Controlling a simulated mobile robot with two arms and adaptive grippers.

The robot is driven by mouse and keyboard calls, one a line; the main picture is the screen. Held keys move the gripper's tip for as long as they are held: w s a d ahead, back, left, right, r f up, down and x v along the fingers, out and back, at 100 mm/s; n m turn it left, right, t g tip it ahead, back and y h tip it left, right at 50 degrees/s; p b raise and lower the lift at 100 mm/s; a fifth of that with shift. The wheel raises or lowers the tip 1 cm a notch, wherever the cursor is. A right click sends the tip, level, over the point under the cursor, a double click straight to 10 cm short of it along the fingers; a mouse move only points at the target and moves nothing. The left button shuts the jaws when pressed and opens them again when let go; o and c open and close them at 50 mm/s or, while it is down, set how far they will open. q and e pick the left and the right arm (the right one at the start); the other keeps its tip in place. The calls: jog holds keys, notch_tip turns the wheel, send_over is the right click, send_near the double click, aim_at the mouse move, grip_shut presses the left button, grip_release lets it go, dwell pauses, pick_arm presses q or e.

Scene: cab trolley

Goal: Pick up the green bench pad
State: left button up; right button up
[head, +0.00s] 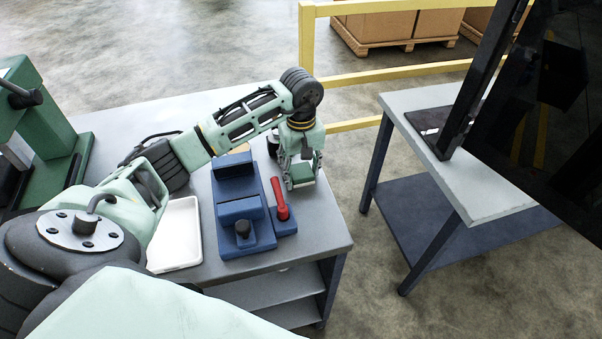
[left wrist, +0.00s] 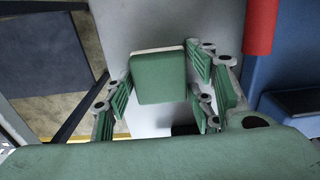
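The green bench pad (left wrist: 158,76) is a small green block with a pale edge at its far side. In the left wrist view it sits between the fingers of my left gripper (left wrist: 160,88). The fingers are spread, one on each side, very close to the pad's sides; I cannot tell whether they touch it. In the head view my left gripper (head: 302,168) points down over the right part of the grey workbench (head: 322,217), and its fingers partly hide the pad. My right gripper is not in view.
A blue fixture (head: 240,206) with a red handle (head: 280,198) stands just left of the gripper. A white tray (head: 177,235) and a green machine (head: 52,125) are further left. A second table (head: 468,180) with a dark screen stands right, across a floor gap. A yellow rail (head: 400,76) runs behind.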

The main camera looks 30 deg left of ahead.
pick_arm(q)
jog(key=c, duration=0.7)
jog(key=shift+o, duration=0.2)
jog(key=shift+r, duration=0.1)
